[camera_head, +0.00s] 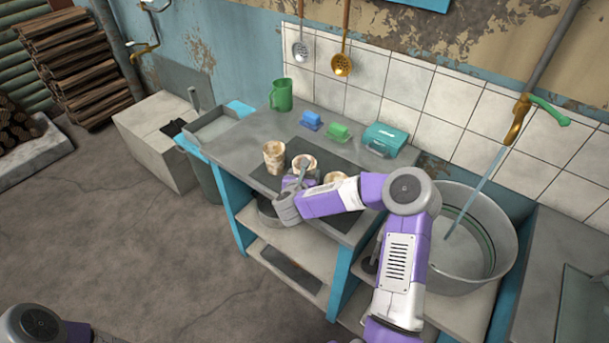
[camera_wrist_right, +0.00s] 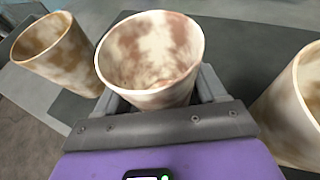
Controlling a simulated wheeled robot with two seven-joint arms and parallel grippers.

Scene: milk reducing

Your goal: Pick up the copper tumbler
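Three mottled cream-and-brown tumblers are on the dark mat on the counter. The middle one (camera_head: 303,162) has reddish-brown patches and sits between the fingers of my right gripper (camera_wrist_right: 158,95); it also shows in the right wrist view (camera_wrist_right: 150,55). The fingers lie close along both its sides, but I cannot tell whether they grip it. The left tumbler (camera_head: 274,157) has a browner rim in the wrist view (camera_wrist_right: 55,55). The right tumbler (camera_head: 335,177) is partly hidden by my right arm. Which one is copper is not clear. My left gripper is out of view.
A large metal basin (camera_head: 465,270) is at the right. Ladles hang on the tiled wall.

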